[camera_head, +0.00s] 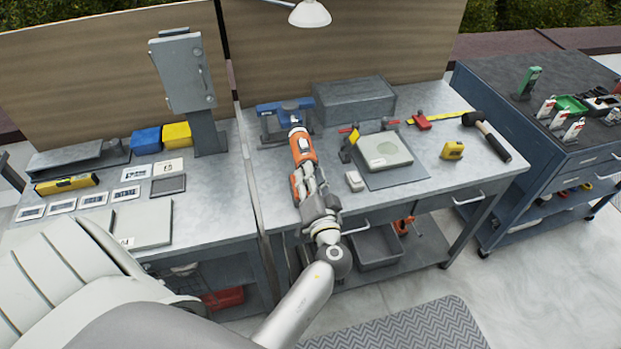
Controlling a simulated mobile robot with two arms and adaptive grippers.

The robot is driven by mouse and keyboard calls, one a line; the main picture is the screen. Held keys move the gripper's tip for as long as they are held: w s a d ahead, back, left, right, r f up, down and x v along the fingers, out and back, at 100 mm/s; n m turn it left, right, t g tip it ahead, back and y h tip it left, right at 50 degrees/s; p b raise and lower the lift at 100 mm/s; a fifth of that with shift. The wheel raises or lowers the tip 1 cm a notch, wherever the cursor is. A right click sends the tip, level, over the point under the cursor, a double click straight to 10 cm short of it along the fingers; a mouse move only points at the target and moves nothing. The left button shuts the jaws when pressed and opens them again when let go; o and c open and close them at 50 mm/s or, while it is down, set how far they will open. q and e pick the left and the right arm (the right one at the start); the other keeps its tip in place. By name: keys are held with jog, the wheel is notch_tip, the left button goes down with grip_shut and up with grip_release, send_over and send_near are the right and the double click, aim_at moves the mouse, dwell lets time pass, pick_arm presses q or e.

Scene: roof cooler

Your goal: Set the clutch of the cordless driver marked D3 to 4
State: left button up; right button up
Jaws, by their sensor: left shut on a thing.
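My left gripper (304,174) reaches over the right workbench and is shut on an orange tool (302,147) with a pale front end, which looks like the cordless driver. The tool points away from me toward the back of the bench, just in front of a blue vise-like device (285,110). Its D3 mark and clutch numbers are too small to read, and the gripper hides its near part. Another orange tool (403,226) shows on the shelf below. My right gripper is not in view.
A grey box (354,100), a pale square block (384,149) on a dark mat, a yellow tape measure (452,150) and a hammer (486,135) occupy the right workbench. A grey cabinet on a post (183,72) stands on the left bench. The right bench's front strip is mostly clear.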

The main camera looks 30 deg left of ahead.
pick_arm(q)
jog(key=shift+r+m+p, duration=0.1)
jog(key=shift+m+p, duration=2.55)
jog(key=shift+m, duration=8.85)
jog(key=o, duration=1.1)
jog(key=shift+c, duration=0.2)
